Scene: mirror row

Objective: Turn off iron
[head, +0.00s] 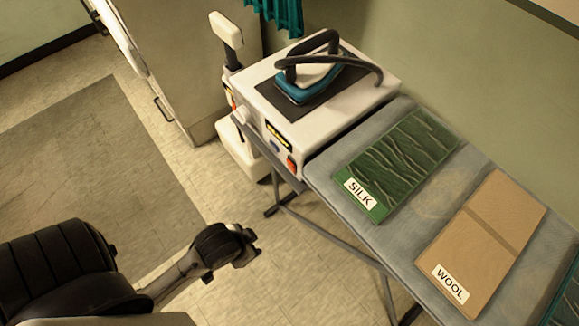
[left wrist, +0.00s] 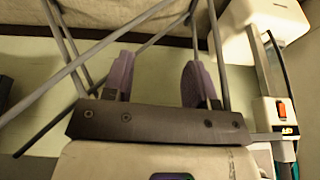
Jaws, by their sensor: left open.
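The iron (head: 300,82), teal with a white top and a dark handle, rests on a dark pad on top of the white iron station (head: 345,102). The station's front panel has a black and yellow label, a blue knob (head: 274,146) and a red switch (head: 291,166). A red switch also shows at the right of the left wrist view (left wrist: 281,110). My left gripper (head: 247,244) is low and to the left of the station's front, apart from it. Its two purple fingers (left wrist: 157,82) are spread and empty in the left wrist view. My right gripper is not in view.
The grey ironing board (head: 450,205) extends right from the station, with a green SILK cloth (head: 405,160) and a tan WOOL cloth (head: 490,240) on it. Its metal legs stand below. A white upright appliance (head: 227,32) stands left of the station. The tiled floor at left is open.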

